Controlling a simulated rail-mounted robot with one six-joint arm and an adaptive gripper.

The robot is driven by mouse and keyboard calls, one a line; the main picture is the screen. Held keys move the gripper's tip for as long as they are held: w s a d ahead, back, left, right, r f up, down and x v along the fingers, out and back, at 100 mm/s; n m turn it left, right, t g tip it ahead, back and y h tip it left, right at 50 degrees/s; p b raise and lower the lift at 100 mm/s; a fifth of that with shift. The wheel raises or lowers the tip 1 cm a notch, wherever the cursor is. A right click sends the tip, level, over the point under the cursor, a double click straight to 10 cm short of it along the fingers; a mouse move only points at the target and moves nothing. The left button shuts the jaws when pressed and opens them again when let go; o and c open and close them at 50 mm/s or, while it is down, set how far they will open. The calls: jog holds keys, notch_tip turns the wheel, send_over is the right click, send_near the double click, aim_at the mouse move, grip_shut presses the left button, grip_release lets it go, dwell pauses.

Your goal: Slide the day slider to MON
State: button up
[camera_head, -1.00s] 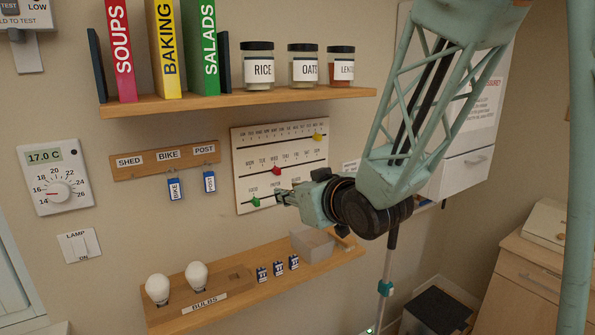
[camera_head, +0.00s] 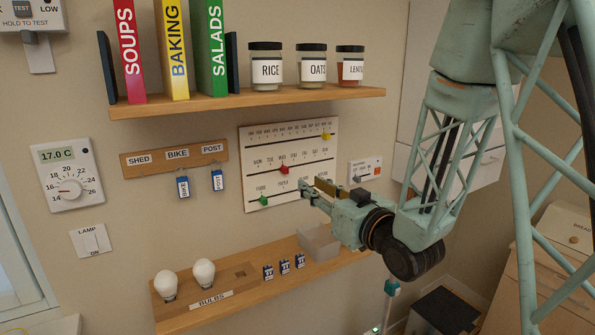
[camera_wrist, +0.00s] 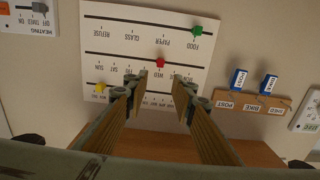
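The white slider board (camera_head: 310,150) hangs on the wall with three slots. The red day slider (camera_head: 284,169) sits in the middle slot, at about WED; MON is at that row's left end. In the wrist view, which is upside down, the red slider (camera_wrist: 160,62) lies ahead of and between the fingertips. The yellow slider (camera_head: 326,136) is on the month row and the green slider (camera_head: 263,200) is at FOOD. My gripper (camera_head: 312,187) is open and empty, off the board near its lower right part. Its two spread fingers also show in the wrist view (camera_wrist: 155,92), apart from the red slider.
A shelf (camera_head: 245,101) with books and jars is above the board. A lower shelf (camera_head: 265,290) holds bulbs, batteries and a grey box (camera_head: 318,240) beneath my gripper. Key hooks (camera_head: 175,158) are to the left and a small switch panel (camera_head: 365,171) is to the right.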

aim_at(287, 169)
jog(key=shift+w+a, duration=0.1)
dwell(0.4)
jog(key=shift+p+x, duration=0.75)
jog(key=shift+x, duration=6)
jog(key=shift+c, duration=0.9)
grip_shut()
